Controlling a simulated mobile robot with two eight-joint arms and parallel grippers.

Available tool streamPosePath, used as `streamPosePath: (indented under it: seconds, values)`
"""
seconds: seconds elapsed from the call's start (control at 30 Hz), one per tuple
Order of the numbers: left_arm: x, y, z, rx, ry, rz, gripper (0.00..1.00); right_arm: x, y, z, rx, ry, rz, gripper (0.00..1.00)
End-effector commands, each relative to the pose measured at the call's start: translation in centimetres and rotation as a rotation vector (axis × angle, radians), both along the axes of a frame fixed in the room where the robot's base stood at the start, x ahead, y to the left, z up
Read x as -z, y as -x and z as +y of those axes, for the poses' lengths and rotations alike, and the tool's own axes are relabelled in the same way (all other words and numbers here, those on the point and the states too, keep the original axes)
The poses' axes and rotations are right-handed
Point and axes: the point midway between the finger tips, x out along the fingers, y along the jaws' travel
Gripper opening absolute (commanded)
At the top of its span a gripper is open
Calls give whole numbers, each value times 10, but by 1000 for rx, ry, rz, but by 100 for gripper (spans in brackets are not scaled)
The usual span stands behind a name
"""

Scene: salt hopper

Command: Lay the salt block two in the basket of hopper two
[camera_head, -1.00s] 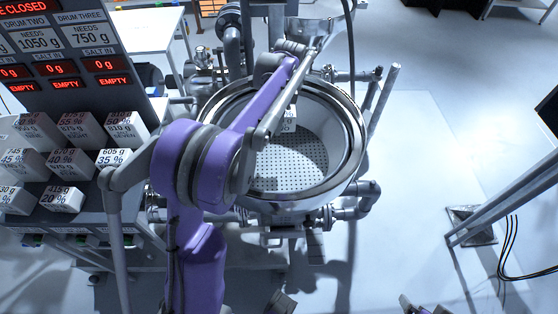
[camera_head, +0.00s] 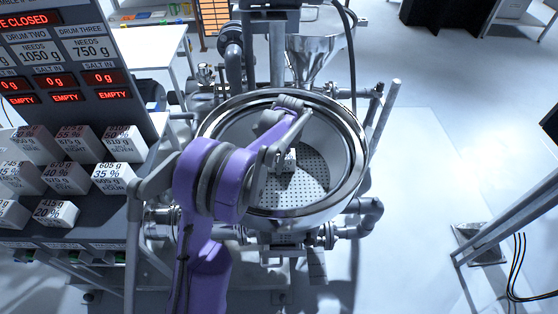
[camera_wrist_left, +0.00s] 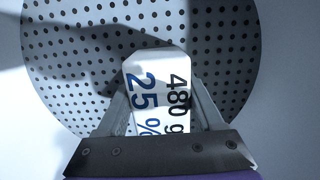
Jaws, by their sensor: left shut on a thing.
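A white salt block (camera_wrist_left: 157,95) marked 480 g and 25 % is in my left gripper (camera_wrist_left: 158,88). The fingers are shut on its sides. No block number can be read on it. In the head view the block (camera_head: 289,160) shows small inside the round steel hopper (camera_head: 356,150), beyond my purple left arm. Below it is the basket's perforated grey floor (camera_head: 305,185); in the left wrist view the floor (camera_wrist_left: 90,55) fills the back, bare around the block. I cannot tell whether the block touches the floor. My right gripper is out of view.
A stepped rack holds several white labelled salt blocks (camera_head: 120,143) at left, under a dark display board (camera_head: 90,50). A steel funnel (camera_head: 315,50) stands behind the hopper. Pipes surround the hopper. The pale floor at right (camera_head: 430,170) is open.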

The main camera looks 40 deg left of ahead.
Motion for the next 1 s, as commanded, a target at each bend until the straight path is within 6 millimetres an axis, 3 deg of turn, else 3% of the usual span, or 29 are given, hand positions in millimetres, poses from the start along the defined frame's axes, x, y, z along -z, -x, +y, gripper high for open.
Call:
streamPosePath:
  seconds: [0.3,0.33,0.5,0.77,1.0]
  values:
    - [3,0,0,0,0,0,0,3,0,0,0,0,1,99]
    - [4,0,0,0,0,0,70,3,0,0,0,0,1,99]
    - [3,0,0,0,1,1,99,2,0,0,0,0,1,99]
    - [2,0,-1,0,1,2,99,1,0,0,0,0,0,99]
    - [-29,-2,-3,1,1,1,99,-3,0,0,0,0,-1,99]
